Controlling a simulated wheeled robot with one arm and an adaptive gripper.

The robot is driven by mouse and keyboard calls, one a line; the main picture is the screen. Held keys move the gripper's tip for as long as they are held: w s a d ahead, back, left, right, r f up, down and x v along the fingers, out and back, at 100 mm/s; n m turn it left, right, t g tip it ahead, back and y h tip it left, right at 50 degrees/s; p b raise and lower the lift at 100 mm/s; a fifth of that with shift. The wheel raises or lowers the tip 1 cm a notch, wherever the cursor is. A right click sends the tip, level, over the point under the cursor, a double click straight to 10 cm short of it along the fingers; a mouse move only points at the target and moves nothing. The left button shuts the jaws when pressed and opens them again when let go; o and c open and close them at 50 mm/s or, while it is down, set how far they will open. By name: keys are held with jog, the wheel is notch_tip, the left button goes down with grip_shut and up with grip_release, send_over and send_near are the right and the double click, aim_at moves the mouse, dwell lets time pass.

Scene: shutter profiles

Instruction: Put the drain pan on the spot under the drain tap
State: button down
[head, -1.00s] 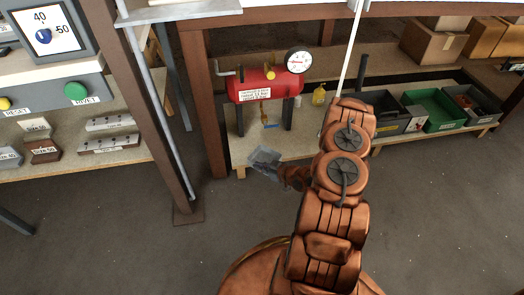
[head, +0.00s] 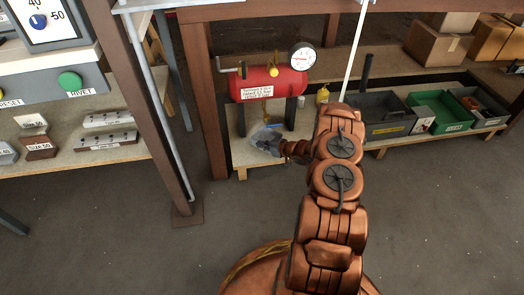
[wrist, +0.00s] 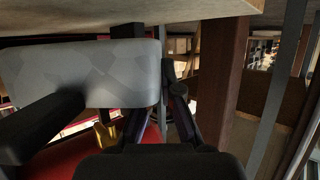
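The drain pan (head: 264,139) is a pale grey, shallow piece at the end of my arm in the head view, over the low shelf's front, in front of the red tank (head: 268,82). In the wrist view the pan (wrist: 85,72) is large, with rounded corners, between the dark fingers. My gripper (head: 284,148) appears shut on it; its fingertips are partly hidden. The drain tap hangs under the tank between its legs and is hard to make out. A sliver of blue spot (head: 276,126) shows just behind the pan; the rest is hidden.
The tank's dark legs (head: 290,113) stand either side of the tap area. A yellow bottle (head: 322,95) stands to the right, then grey and green bins (head: 438,111). A brown post (head: 203,100) rises at the left.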

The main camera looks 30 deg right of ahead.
jog(key=shift+f+b, duration=0.55)
jog(key=shift+f, duration=0.85)
jog(key=shift+f, duration=0.1)
jog(key=c, duration=1.3)
grip_release()
jog(key=p+v, duration=0.3)
jog(key=v, duration=0.9)
jog(key=shift+p, duration=0.35)
